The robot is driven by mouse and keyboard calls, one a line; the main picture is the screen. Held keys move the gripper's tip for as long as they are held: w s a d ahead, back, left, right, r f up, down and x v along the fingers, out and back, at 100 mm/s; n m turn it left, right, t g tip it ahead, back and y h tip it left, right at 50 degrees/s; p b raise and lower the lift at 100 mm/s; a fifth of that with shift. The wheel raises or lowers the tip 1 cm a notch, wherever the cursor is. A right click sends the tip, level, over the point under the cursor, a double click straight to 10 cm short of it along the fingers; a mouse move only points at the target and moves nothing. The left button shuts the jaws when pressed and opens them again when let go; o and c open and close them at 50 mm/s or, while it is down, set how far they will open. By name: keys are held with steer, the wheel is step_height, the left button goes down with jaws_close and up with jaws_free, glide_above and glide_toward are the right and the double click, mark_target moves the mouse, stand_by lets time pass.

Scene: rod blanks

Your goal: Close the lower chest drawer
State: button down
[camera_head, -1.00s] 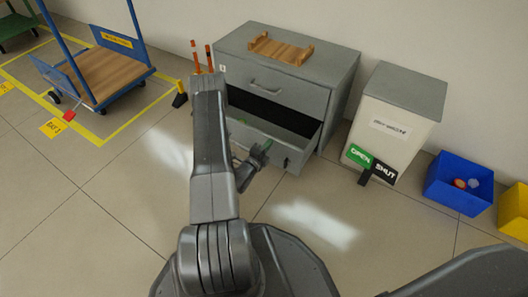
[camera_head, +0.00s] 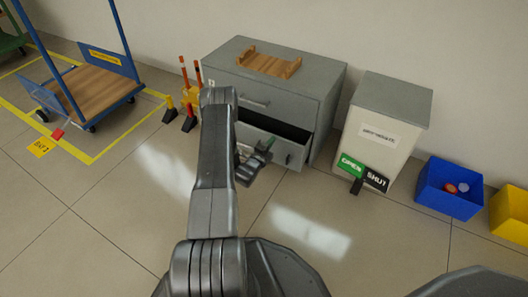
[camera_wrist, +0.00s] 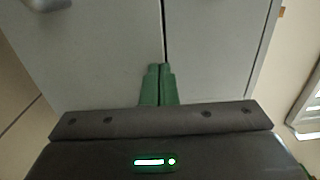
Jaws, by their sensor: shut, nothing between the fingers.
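The grey chest (camera_head: 328,112) stands against the wall. Its lower drawer (camera_head: 297,153) is partly pulled out, with a dark opening above its front. The upper drawer (camera_head: 285,111) is in. My gripper (camera_head: 268,143) has green fingers and is at the lower drawer's front, near its upper edge; my arm hides the drawer's left part. In the wrist view my gripper (camera_wrist: 159,68) has its fingers together and empty, over the grey lower drawer front (camera_wrist: 100,60) beside a narrow dark gap. A handle (camera_wrist: 47,4) shows at the top left. I cannot tell whether the fingertips touch the front.
A wooden tray (camera_head: 268,66) sits on the chest. Right of it stand a pale cabinet (camera_head: 375,128) with green OPEN and black SHUT signs (camera_head: 363,173), a blue bin (camera_head: 440,198) and a yellow bin (camera_head: 512,212). A blue trolley (camera_head: 98,88) is at left. The front floor is clear.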

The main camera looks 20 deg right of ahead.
mark_target(276, 136)
steer(key=x, duration=0.6)
steer(key=shift+w+d, duration=0.25)
steer(key=shift+d, duration=0.1)
steer(key=shift+a, duration=0.15)
